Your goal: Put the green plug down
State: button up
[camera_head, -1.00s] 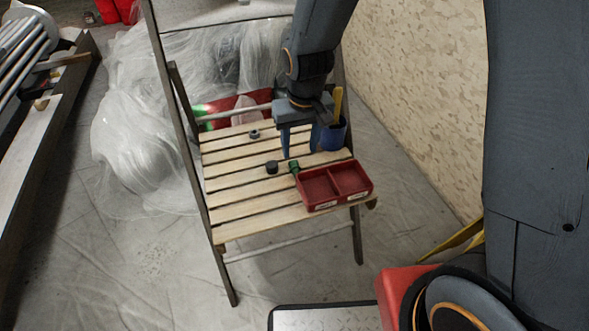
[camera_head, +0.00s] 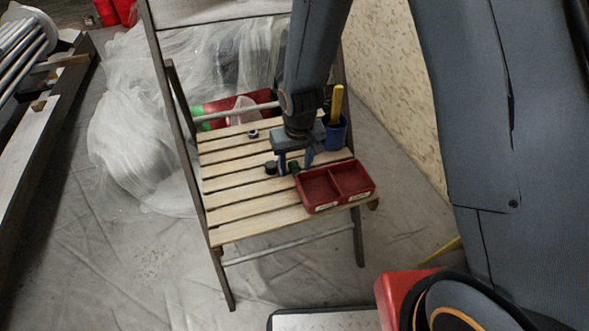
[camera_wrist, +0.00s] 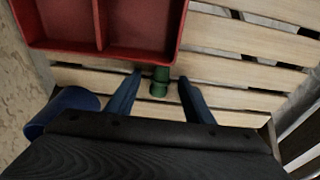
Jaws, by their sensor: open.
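The green plug (camera_head: 293,166) lies on the slatted wooden seat (camera_head: 246,209), close beside the back left corner of the red two-part tray (camera_head: 321,188). In the wrist view the green plug (camera_wrist: 160,82) rests on the slats against or very near the tray wall (camera_wrist: 120,52). My gripper (camera_head: 295,168) is low over the seat with its blue fingers apart. In the wrist view the fingers of my gripper (camera_wrist: 162,88) stand on either side of the plug, with gaps visible. The fingers partly hide the plug in the head view.
A dark round piece (camera_head: 270,167) sits just left of the plug, and a small grey nut-like piece (camera_head: 253,134) lies further back. A blue cup (camera_head: 336,133) with a yellow-handled thing stands at the back right. The front left slats are clear.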

grip_shut()
jog(key=shift+r, duration=0.2)
